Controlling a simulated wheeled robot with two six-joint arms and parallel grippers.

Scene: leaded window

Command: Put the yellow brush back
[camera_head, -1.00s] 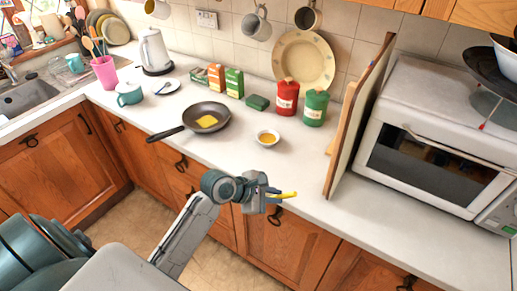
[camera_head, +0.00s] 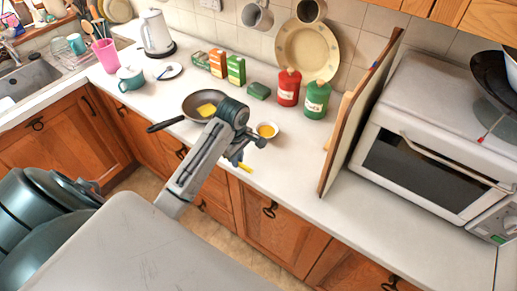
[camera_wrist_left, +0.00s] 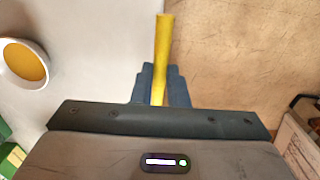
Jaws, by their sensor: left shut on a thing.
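My left gripper (camera_head: 239,160) is shut on the yellow brush (camera_head: 246,168) near the counter's front edge, by the frying pan and the small bowl. Only a short yellow end of the brush shows in the head view. In the left wrist view the yellow handle (camera_wrist_left: 163,40) sticks out straight between the two dark fingers (camera_wrist_left: 159,88); its other end is hidden. The small white bowl (camera_head: 267,131) holds something yellow-orange and also shows in the left wrist view (camera_wrist_left: 42,48). My right gripper is not in view.
The frying pan (camera_head: 222,97) holds a yellow patch and is partly behind my arm. Red (camera_head: 289,87) and green (camera_head: 317,100) canisters stand behind the bowl. A wooden board (camera_head: 350,125) leans by the oven (camera_head: 435,150). A pink utensil cup (camera_head: 104,55) stands left. Counter right of the bowl is clear.

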